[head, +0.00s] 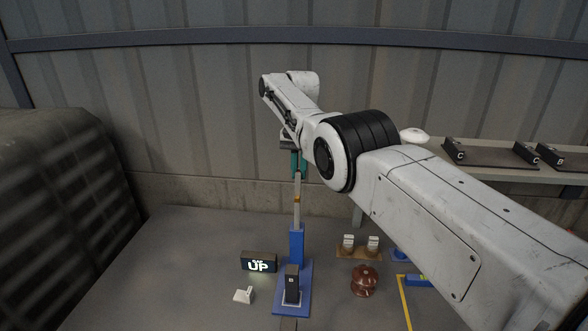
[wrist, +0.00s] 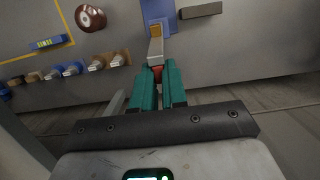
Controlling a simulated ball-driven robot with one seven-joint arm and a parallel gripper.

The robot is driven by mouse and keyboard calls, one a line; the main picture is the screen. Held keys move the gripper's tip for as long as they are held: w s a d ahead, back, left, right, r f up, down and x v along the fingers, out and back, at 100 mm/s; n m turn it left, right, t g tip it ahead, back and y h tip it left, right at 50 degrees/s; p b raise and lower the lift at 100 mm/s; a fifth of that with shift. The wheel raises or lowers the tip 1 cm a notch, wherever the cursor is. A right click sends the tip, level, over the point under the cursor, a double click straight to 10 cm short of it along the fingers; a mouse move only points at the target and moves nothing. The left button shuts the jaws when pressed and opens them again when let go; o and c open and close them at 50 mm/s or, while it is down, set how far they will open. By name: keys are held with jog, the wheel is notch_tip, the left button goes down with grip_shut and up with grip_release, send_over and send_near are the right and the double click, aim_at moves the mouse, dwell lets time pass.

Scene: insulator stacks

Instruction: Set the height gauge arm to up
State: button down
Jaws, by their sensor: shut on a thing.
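The height gauge has a blue base (head: 278,306) and a blue post (head: 297,243). Its pale grey arm (head: 297,212), with an orange band, points straight up from the post. In the wrist view the arm (wrist: 156,48) runs up to my fingers, with a red tip (wrist: 157,70) between them. My gripper (head: 299,173) is above the post at the arm's top end. Its teal fingers (wrist: 157,76) are shut on the red tip. A lit sign (head: 258,262) left of the post reads "UP"; its smaller top line is hard to read.
A black block (head: 291,284) stands on the gauge base. A white piece (head: 243,295) lies left of it. A shelf (head: 490,172) and wall stand behind.

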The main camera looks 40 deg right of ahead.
jog(key=shift+s+f, duration=0.1)
jog(key=shift+f, duration=0.45)
jog(key=c, duration=1.4)
grip_release()
jog(key=shift+o, duration=1.2)
jog(key=shift+r, duration=0.25)
jog(key=shift+r, duration=0.1)
notch_tip(320, 180, up, 10)
jog(key=w+d+p, duration=0.1)
jog(key=p, duration=0.6)
jog(key=shift+w+d+r, duration=0.15)
jog(key=shift+w+d, duration=0.1)
